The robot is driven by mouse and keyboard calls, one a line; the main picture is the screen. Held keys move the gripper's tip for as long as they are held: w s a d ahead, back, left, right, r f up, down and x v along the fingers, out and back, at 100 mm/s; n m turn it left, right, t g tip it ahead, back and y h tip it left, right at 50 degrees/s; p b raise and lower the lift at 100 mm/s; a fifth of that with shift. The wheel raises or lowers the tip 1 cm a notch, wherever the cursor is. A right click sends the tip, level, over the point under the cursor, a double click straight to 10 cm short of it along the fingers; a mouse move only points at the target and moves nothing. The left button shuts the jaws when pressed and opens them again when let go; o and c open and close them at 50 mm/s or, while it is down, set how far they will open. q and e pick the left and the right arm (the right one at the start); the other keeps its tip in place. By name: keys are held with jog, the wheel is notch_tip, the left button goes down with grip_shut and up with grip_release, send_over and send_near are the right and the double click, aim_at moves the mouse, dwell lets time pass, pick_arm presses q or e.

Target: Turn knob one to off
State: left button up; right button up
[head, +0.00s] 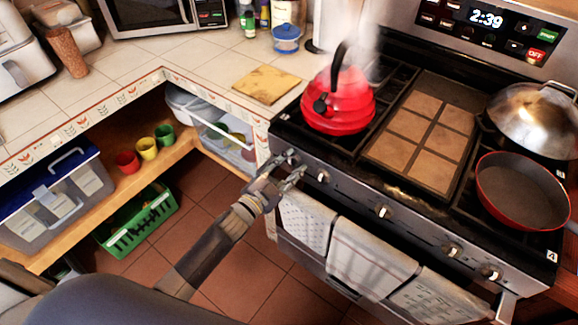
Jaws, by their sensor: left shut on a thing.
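My left gripper (291,168) reaches in from the lower left to the left end of the stove's front panel. Its fingers are shut on the leftmost knob, knob one, which they mostly hide; I cannot read its angle. Another knob (323,176) sits just right of the fingers, apart from them. More knobs follow along the panel, such as a middle one (383,211) and one further right (452,250). The stove (430,82) carries a red kettle (338,103) on its left burner, with steam around it. My right gripper is not in view.
A pan (522,192) and a domed metal lid (532,118) are on the stove's right side. Towels (365,258) hang below the knobs. The tiled counter (205,75) holds a yellow board (267,84). A green basket (138,222) stands under the open shelf; floor right of it is clear.

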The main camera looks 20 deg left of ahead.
pick_arm(q)
jog(key=shift+m, duration=0.7)
jog(key=o, duration=1.1)
jog(key=shift+c, duration=0.2)
jog(key=shift+s+a+f, duration=0.1)
jog(key=shift+s, duration=0.3)
jog(key=v, duration=1.1)
